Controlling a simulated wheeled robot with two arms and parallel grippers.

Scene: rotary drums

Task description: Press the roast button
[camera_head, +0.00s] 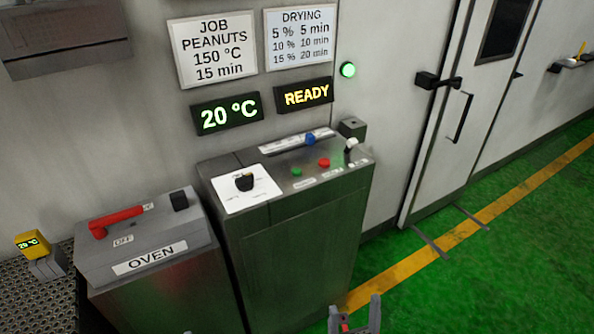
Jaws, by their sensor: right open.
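The control console (300,262) stands in the middle, with a sloped top panel. On it are a green button (297,171), a red button (324,162) and a blue knob or button (310,138). Their small labels are too blurred to read, so I cannot tell which one is the roast button. My right gripper (355,316) shows at the bottom edge, open, in front of and below the console, apart from the buttons. Most of it is cut off by the frame. My left gripper is not clearly in view.
A black dial (244,182) and a white-topped lever (351,145) share the panel. The oven box (150,240) with a red handle (117,219) stands left. Displays read 20 °C (226,113) and READY (304,95); a green lamp (348,70) glows. Green floor (480,270) at right is clear.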

